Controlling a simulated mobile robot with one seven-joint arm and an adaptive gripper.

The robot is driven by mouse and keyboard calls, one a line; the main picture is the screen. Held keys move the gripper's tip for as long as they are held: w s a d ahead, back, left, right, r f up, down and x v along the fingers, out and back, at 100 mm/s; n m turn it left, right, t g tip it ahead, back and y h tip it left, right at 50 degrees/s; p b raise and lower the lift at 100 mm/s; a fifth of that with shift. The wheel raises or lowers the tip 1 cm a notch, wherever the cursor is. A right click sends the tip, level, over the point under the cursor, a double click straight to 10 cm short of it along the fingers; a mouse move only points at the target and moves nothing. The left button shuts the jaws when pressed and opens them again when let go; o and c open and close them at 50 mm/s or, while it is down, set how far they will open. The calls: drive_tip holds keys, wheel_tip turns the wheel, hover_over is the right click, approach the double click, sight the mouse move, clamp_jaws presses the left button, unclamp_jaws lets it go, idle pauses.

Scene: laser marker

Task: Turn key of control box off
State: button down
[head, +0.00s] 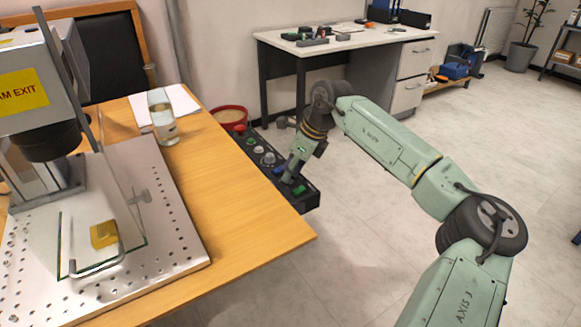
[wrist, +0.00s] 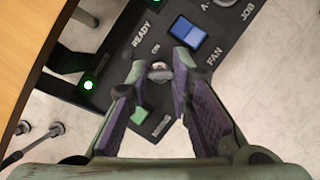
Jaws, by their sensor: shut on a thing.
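The black control box (head: 308,199) hangs at the right edge of the wooden desk, its labelled panel facing up. The panel also fills much of the wrist view (wrist: 125,35). A small metallic key (wrist: 159,70) stands on the panel, below the blue rocker switch. My gripper (wrist: 160,73) is over the panel with its two purple-padded fingertips on either side of the key, shut on it. In the head view my gripper (head: 285,178) comes down on the near part of the box, and the key is hidden.
A blue rocker (wrist: 188,33) marked FAN, a green switch (wrist: 139,114) and a lit green lamp (wrist: 88,85) are close around the fingers. The desk edge (wrist: 32,60) is to the left. Laser machine (head: 40,95) and glass bottle (head: 162,120) stand on the desk.

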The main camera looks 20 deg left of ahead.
drive_tip(key=shift+n+g+p, duration=0.3)
drive_tip(key=shift+n+p, duration=0.05)
drive_tip(key=shift+n, duration=0.55)
drive_tip(key=c, duration=1.7)
unclamp_jaws()
drive_tip(key=v, duration=1.2)
drive_tip(key=shift+w+r, duration=0.1)
drive_tip(key=shift+w, duration=0.05)
